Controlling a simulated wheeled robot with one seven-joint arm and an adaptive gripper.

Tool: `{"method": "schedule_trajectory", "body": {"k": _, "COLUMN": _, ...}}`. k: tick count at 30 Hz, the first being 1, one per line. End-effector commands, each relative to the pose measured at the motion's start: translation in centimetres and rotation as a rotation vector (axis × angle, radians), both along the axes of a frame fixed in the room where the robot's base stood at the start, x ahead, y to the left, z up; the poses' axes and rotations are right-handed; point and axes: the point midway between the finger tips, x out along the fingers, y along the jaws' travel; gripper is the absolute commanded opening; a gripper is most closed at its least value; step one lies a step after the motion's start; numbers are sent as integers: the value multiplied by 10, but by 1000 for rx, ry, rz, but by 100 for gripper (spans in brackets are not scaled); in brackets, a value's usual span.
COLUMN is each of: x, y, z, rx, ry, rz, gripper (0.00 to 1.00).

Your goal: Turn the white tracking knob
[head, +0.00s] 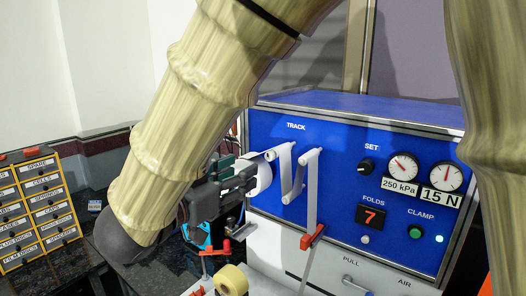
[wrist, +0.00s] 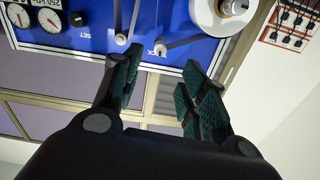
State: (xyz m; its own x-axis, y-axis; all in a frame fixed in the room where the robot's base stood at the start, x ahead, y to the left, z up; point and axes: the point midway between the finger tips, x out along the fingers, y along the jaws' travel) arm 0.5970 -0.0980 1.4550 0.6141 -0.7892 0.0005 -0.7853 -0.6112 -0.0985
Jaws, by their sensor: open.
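A white round part with a knob-like hub (wrist: 234,7) shows at the top of the wrist view, left of centre on the blue panel (head: 340,140) in the head view, where my gripper mostly hides it. I cannot tell for certain whether this is the tracking knob. The TRACK label is above the white rollers (head: 312,156). My gripper (head: 243,178) is close in front of the panel's left part. In the wrist view its fingers (wrist: 163,62) are apart with nothing between them, pointing toward the panel and the white strip.
Dials (head: 403,166), a black SET knob (head: 366,166) and a green button (head: 415,232) are on the panel's right. A white strip runs down to a red clamp (head: 312,237). A labelled drawer cabinet (head: 30,208) stands at the left.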

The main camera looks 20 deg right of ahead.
Motion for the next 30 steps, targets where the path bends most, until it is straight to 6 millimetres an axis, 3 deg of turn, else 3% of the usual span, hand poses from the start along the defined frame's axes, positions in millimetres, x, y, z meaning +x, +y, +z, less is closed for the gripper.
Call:
{"method": "schedule_trajectory", "body": {"k": 18, "x": 54, "y": -69, "z": 2, "rx": 1, "ry": 2, "rz": 0, "gripper": 42}}
{"method": "schedule_trajectory", "body": {"k": 30, "x": 64, "y": -82, "z": -1, "rx": 0, "ry": 1, "rz": 1, "gripper": 42}}
